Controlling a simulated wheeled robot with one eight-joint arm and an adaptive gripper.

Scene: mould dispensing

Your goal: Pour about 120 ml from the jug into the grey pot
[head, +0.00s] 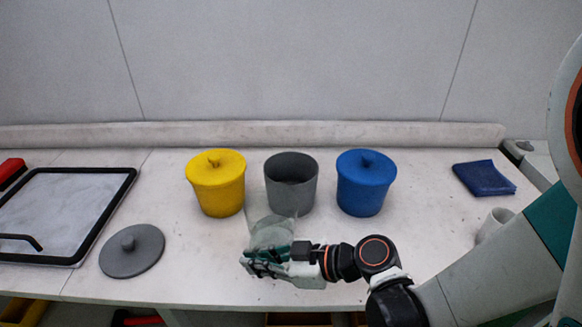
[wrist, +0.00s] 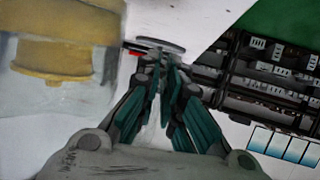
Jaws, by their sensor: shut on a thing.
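The grey pot (head: 291,199) stands open between the yellow pot (head: 216,195) and the blue pot (head: 362,195), both lidded. A clear, see-through jug (head: 268,234) is in front of the grey pot in the head view, overlapping its lower front. My gripper (head: 265,263) is shut on the jug. In the wrist view the fingers (wrist: 162,68) are close together, and the jug's clear wall (wrist: 60,95) fills the left side. The jug's exact tilt and its liquid level are too faint to tell. No stream of liquid shows.
The grey lid (head: 132,250) lies flat on the table at left, beside a black-framed tray (head: 128,186). A red object (head: 11,171) is at the far left. A folded blue cloth (head: 483,178) and a pale cup (head: 496,221) are at right. The table between the blue pot and cloth is clear.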

